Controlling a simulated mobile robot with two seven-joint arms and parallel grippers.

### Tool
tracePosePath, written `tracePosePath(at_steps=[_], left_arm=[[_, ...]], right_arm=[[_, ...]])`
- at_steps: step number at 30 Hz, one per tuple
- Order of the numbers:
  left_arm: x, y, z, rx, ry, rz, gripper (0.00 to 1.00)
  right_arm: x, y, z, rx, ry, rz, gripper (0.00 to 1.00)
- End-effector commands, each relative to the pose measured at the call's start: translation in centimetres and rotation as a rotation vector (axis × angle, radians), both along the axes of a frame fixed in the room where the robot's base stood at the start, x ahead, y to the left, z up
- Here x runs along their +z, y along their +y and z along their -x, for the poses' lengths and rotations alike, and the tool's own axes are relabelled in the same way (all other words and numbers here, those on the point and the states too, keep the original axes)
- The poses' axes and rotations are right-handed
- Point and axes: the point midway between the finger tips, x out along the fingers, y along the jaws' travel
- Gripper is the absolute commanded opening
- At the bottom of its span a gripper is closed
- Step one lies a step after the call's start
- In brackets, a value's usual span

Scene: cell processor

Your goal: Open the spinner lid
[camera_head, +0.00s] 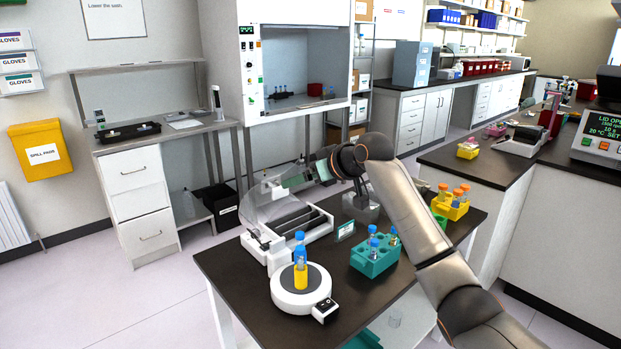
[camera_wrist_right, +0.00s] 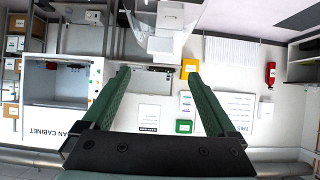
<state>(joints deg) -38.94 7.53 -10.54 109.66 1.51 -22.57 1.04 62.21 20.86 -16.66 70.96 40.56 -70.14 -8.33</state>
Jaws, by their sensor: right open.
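A white bench device (camera_head: 283,243) with dark slots stands on the near dark table. A clear curved lid (camera_head: 262,203) rises at its back left; its slots show in front of it. I cannot tell for sure that this device is the spinner. My right arm reaches across from the right, and my right gripper (camera_head: 291,182) is at the upper edge of the clear lid. In the right wrist view my right gripper (camera_wrist_right: 157,75) is open, green fingers apart with nothing held. A clear panel (camera_wrist_right: 160,40) shows beyond the fingertips; contact is unclear. My left gripper is out of view.
A round white device (camera_head: 298,297) holding a blue-capped yellow tube stands in front. A teal rack (camera_head: 375,256) with tubes and a yellow rack (camera_head: 451,205) stand to the right. A machine with a lit display (camera_head: 604,130) is at the right edge. A fume hood (camera_head: 290,70) stands behind.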

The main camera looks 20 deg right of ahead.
Motion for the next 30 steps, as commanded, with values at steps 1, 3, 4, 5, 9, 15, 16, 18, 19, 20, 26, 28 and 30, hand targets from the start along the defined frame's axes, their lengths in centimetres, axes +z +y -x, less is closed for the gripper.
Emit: tracePosePath(at_steps=[1, 3, 4, 5, 9, 15, 16, 18, 19, 20, 26, 28, 30], left_arm=[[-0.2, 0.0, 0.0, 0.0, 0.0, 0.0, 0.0], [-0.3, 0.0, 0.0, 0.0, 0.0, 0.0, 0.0], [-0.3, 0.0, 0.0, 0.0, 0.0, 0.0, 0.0], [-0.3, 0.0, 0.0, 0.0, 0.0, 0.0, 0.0], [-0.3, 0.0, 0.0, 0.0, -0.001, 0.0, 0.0], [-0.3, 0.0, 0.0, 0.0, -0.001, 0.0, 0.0], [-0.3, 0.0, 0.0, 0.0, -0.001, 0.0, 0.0], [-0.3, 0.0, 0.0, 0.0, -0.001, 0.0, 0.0], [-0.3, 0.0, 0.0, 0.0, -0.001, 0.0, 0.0], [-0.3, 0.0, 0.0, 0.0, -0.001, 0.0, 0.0], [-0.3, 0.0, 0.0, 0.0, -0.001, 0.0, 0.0], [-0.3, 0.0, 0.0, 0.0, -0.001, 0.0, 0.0], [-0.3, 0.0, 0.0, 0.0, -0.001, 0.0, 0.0]], right_arm=[[0.3, -0.3, 0.5, -0.001, -0.003, 0.001, 0.93], [0.6, -0.4, 0.9, -0.001, -0.003, 0.001, 0.93], [0.7, -0.5, 1.1, 0.0, -0.001, 0.001, 0.93], [0.8, -0.5, 1.2, 0.0, -0.001, 0.001, 0.93], [1.1, -0.6, 1.6, -0.001, -0.001, 0.0, 0.93], [1.1, -0.6, 1.6, -0.001, 0.0, 0.0, 0.93], [1.1, -0.6, 1.6, -0.001, 0.0, 0.0, 0.93], [1.1, -0.6, 1.6, -0.001, 0.0, 0.0, 0.93], [1.1, -0.6, 1.6, -0.001, -0.001, 0.0, 0.93], [1.1, -0.6, 1.6, -0.001, -0.001, 0.0, 0.93], [-1.4, 0.1, 2.2, 0.007, 0.028, 0.014, 0.93], [-4.2, 0.8, 3.1, 0.013, 0.059, 0.032, 0.93], [-7.8, 1.7, 4.6, 0.021, 0.098, 0.051, 0.93]])
